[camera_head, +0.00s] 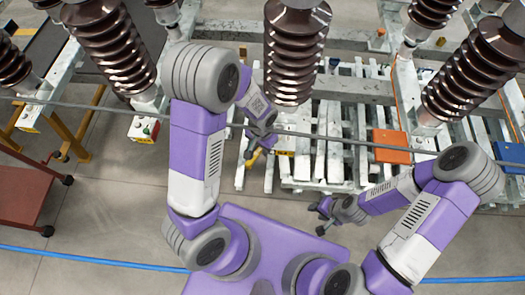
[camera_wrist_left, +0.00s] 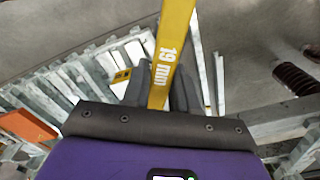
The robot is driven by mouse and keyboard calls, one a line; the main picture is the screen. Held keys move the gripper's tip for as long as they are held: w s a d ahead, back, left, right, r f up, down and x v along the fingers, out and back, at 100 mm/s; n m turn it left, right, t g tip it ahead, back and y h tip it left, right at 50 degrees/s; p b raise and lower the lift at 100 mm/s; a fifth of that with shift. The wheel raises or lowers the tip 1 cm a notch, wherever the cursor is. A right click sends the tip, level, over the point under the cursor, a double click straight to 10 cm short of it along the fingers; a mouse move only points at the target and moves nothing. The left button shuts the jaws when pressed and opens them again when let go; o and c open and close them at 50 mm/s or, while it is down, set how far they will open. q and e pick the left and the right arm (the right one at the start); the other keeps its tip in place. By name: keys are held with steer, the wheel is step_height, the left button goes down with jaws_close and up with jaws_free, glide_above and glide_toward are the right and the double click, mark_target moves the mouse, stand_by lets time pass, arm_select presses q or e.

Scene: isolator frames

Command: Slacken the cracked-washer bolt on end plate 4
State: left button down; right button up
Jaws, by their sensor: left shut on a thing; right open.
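My left gripper (camera_head: 262,141) is shut on a yellow spanner (camera_head: 253,158), held in front of the central insulator's base. In the left wrist view the spanner (camera_wrist_left: 172,50) is marked "19 mm" and rises from between the dark fingers (camera_wrist_left: 158,88); its far end is out of frame. A small yellow label (camera_head: 285,153) sits on the steel frame just right of the spanner; the label also shows in the left wrist view (camera_wrist_left: 122,76). Its number is too small to read. I cannot make out the cracked-washer bolt. My right gripper (camera_head: 326,214) is open and empty, in front of the frame.
Brown ribbed insulators (camera_head: 292,55) stand along the galvanised frame (camera_head: 340,165). An orange box (camera_head: 391,146) and a blue box (camera_head: 510,153) lie on the right. A dark red cart (camera_head: 22,195) is at left. A blue hose (camera_head: 90,259) crosses the floor. Floor between cart and frame is clear.

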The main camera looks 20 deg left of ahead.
arm_select(q)
steer(key=shift+f+b, duration=1.45)
steer(key=shift+f, duration=0.3)
steer(key=shift+f+b, duration=1.05)
steer(key=shift+f, duration=0.1)
steer(key=w+d+n+p, duration=0.3)
steer(key=d+n, duration=0.7)
steer(key=n, duration=0.2)
steer(key=shift+d, duration=0.2)
step_height(320, 180, up, 2)
steer(key=shift+r+p, duration=0.15)
steer(key=shift+p, duration=0.85)
